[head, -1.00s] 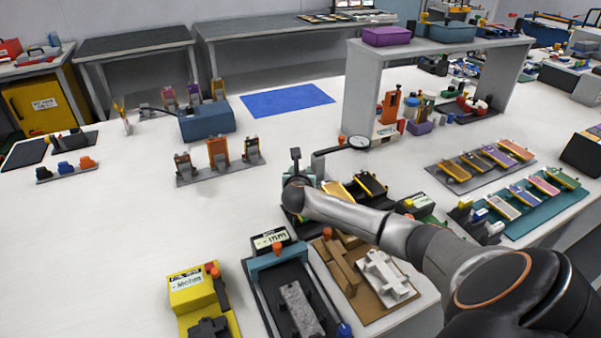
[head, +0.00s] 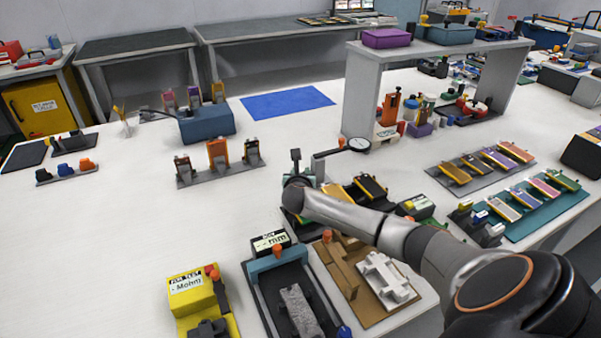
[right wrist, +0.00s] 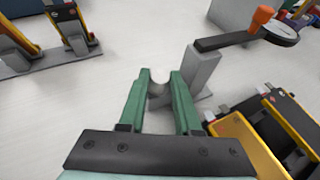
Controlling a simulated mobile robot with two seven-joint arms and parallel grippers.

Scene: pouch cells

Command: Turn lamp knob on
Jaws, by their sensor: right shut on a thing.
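A lamp-like fixture stands near the middle of the bench: a grey post (right wrist: 203,72) with a dark arm reaching to a round head (head: 358,144), which has an orange piece on it. My right gripper (head: 306,178) is at the foot of this post. My left gripper is not in view.
Yellow-edged cells in a holder (right wrist: 240,142) lie close to the right of the gripper. A grey rack (head: 220,168) with upright cells stands to the left. A yellow box (head: 190,291) and a dark fixture (head: 262,286) are in front. The bench's left middle is clear.

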